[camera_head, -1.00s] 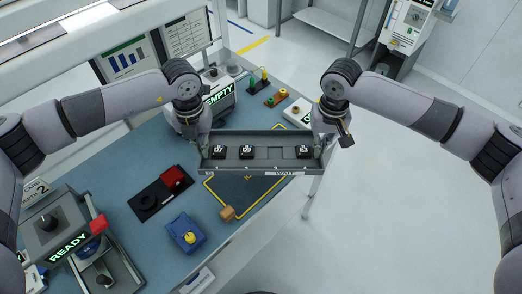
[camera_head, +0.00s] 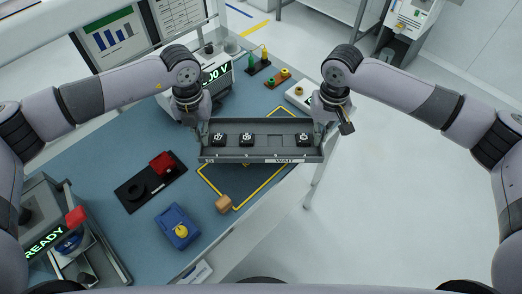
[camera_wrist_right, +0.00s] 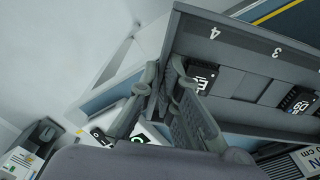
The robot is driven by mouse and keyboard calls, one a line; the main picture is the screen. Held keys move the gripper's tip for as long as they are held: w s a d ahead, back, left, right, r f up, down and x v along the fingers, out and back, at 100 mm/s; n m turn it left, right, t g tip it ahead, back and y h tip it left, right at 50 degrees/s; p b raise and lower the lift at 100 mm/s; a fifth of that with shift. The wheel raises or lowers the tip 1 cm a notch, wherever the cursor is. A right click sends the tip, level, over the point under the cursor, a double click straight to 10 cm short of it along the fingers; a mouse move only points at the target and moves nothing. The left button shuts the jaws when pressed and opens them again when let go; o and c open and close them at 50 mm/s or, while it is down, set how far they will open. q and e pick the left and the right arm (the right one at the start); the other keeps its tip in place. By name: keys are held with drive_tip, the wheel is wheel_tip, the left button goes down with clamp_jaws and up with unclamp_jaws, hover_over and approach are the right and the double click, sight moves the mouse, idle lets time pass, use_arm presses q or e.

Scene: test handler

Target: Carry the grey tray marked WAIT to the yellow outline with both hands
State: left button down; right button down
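The grey tray (camera_head: 240,155) with WAIT on its front wall hangs level between my two grippers in the head view. It holds three black chips, and one slot is empty. My left gripper (camera_head: 203,132) is at its left end and my right gripper (camera_head: 321,130) at its right end. In the right wrist view the tray (camera_wrist_right: 245,50) shows slot numbers 3 and 4, and the right fingers (camera_wrist_right: 165,95) straddle its end wall. The left fingertips are mostly hidden. The yellow outline (camera_head: 266,187) lies on the blue table below the tray, partly covered by it.
A small tan block (camera_head: 224,204) sits at the outline's lower corner. A blue box with a yellow knob (camera_head: 178,228) and a black plate with a red block (camera_head: 161,163) stand to the left. A meter (camera_head: 217,75) and button boxes (camera_head: 278,78) are behind.

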use_arm(q)
drive_tip(key=shift+a+f, duration=0.15)
use_arm(e)
drive_tip(key=shift+d+f, duration=0.15)
drive_tip(key=shift+d, duration=0.05)
